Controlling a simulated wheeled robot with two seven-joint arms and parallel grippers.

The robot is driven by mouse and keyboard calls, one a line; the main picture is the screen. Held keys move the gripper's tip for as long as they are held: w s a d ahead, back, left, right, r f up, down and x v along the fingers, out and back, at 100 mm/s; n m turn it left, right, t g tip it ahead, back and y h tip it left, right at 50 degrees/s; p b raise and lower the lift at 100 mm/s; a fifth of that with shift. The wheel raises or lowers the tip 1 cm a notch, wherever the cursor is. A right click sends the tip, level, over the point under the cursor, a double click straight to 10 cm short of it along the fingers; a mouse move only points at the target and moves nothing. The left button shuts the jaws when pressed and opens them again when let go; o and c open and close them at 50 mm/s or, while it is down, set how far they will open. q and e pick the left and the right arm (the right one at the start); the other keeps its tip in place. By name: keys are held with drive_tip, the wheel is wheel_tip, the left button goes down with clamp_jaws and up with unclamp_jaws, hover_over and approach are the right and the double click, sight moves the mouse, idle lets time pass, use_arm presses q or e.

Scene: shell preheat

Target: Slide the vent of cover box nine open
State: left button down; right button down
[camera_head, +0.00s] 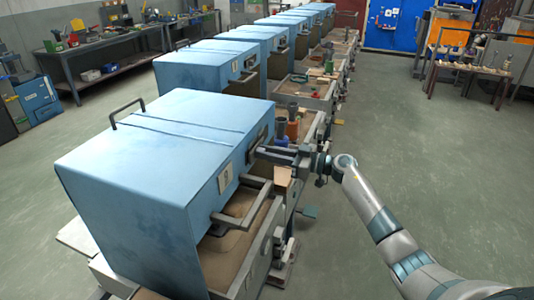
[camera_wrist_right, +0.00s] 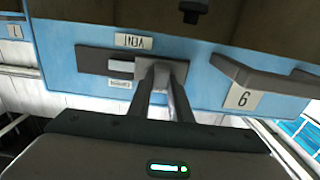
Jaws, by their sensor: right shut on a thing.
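The nearest blue cover box (camera_head: 120,165) stands over a sand-filled tray. Its number plate (camera_head: 225,178) is on the side facing right. In the right wrist view the box is upside down, so the plate (camera_wrist_right: 243,97) looks like a 6. The dark vent plate (camera_wrist_right: 92,61) is on that same side, with a small light patch (camera_wrist_right: 121,67) beside the knob. My right gripper (camera_head: 262,152) reaches in from the right. In the wrist view its fingers (camera_wrist_right: 162,82) are shut on the vent's knob (camera_wrist_right: 164,67). My left gripper is not in view.
A grey bar handle (camera_head: 242,207) sticks out of the box below the number plate. More blue boxes (camera_head: 207,65) stand in a row behind. Small blue and orange containers (camera_head: 292,126) stand close beyond my gripper.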

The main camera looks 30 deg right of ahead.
sight(260, 138)
drive_tip(key=w+d+b, duration=0.1)
drive_tip(key=w+d, duration=0.1)
drive_tip(key=w+d+b, duration=0.1)
drive_tip(key=w+d, duration=0.1)
drive_tip(key=shift+w+d+f, duration=0.1)
drive_tip(key=shift+w+d, duration=0.05)
drive_tip(key=shift+d, duration=0.25)
drive_tip(key=shift+w+d, duration=0.3)
drive_tip(key=shift+d, duration=0.05)
drive_tip(key=shift+r, duration=0.25)
drive_tip(key=c, duration=1.8)
unclamp_jaws()
drive_tip(key=shift+o, duration=1.1)
drive_tip(key=shift+d+f, duration=0.1)
drive_tip(key=shift+f, duration=0.05)
